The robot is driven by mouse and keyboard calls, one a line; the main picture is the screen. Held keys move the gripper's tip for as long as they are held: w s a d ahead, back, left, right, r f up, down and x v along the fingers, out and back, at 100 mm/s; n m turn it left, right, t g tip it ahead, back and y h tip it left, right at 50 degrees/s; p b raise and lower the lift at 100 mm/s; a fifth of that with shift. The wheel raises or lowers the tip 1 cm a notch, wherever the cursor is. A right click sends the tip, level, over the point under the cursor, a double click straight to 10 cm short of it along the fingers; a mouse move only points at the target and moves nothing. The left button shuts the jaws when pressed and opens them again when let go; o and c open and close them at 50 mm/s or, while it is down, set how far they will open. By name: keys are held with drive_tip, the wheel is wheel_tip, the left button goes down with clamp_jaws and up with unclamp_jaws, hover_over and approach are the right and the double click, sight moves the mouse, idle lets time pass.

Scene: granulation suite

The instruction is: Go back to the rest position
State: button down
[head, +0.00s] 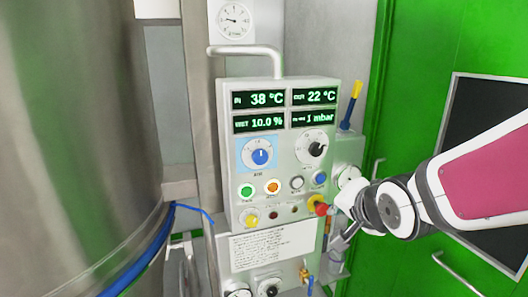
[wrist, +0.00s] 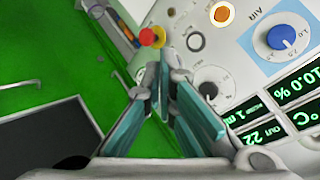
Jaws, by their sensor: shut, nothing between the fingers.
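My gripper (wrist: 165,80) is shut and empty in the wrist view, its two teal-faced fingers meeting in front of the control panel. In the head view my white and magenta arm comes in from the right, and its end is beside the panel's lower right side. The grey control panel (head: 288,130) has lit displays reading 38 °C, 22 °C, 10.0 % and 1 mbar. A red and yellow button (head: 318,205) is close to my gripper; it also shows in the wrist view (wrist: 152,37), beyond the fingertips. I cannot tell whether the fingers touch anything.
A blue knob (head: 261,157) and a black knob (head: 316,150) stick out of the panel. A large steel vessel (head: 75,130) stands at the left. A green door (head: 420,60) with a dark window is at the right. Valves and pipes are below the panel.

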drive_tip(key=s+d+r+n+g, duration=0.1)
drive_tip(key=s+n, duration=0.3)
drive_tip(key=s, duration=0.6)
drive_tip(key=s+d+r+n+g, duration=0.1)
drive_tip(key=s+n+g, duration=0.3)
drive_tip(key=s, duration=0.7)
drive_tip(key=shift+d+r+h, duration=0.35)
drive_tip(key=shift+r+h, duration=0.05)
drive_tip(key=shift+r, duration=0.4)
